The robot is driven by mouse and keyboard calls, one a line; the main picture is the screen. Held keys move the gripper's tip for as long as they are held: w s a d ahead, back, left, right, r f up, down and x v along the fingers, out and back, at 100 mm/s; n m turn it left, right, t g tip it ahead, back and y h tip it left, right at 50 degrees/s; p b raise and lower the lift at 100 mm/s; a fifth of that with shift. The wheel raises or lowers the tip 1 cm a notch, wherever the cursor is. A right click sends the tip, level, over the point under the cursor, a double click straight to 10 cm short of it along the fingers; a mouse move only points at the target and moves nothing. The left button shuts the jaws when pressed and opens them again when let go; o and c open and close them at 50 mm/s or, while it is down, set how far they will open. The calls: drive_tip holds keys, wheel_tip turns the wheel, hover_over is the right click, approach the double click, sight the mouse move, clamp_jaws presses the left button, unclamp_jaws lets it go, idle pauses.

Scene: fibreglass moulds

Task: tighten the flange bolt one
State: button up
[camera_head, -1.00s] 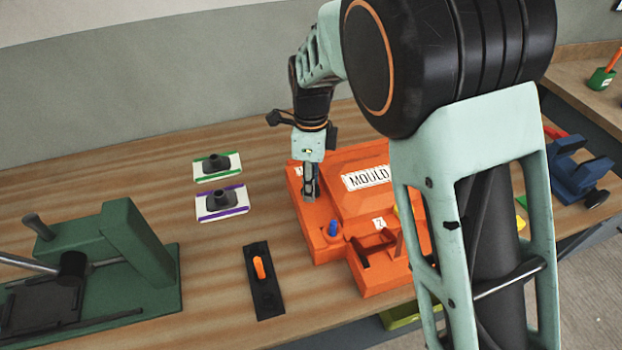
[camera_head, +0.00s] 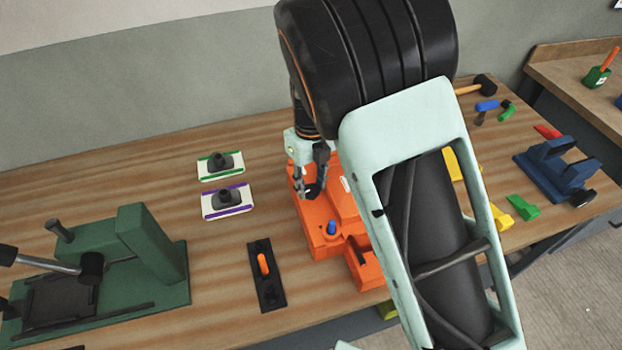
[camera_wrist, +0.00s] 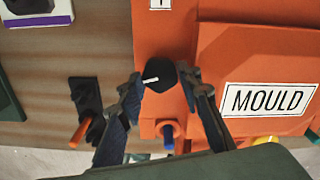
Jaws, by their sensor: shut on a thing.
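The orange mould (camera_head: 318,222) stands on the wooden bench, partly hidden behind my arm in the head view. In the wrist view the mould (camera_wrist: 235,50) carries a "MOULD" label (camera_wrist: 268,100) and a part-cut label (camera_wrist: 160,4) at the top edge. A black six-sided bolt head (camera_wrist: 160,77) with a white mark lies between my fingertips, above the orange flange. My gripper (camera_wrist: 158,82) is shut on this bolt head, one finger on either side. In the head view my gripper (camera_head: 310,190) is at the mould's left side. The bolt's shank is hidden.
A blue peg (camera_head: 331,228) stands on the mould near the gripper. A black plate with an orange handle (camera_head: 263,264) lies to the left. Two white plates with dark knobs (camera_head: 222,163) lie behind it. A green fixture (camera_head: 150,245) stands far left. Bare bench lies between.

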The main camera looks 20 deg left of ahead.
sight(311, 188)
drive_tip(key=shift+a+m+p, duration=0.1)
drive_tip(key=shift+m+p, duration=0.2)
drive_tip(key=shift+m, duration=0.3)
drive_tip(key=o, duration=1.2)
drive_tip(key=shift+c, duration=0.2)
drive_tip(key=shift+r, duration=4.05)
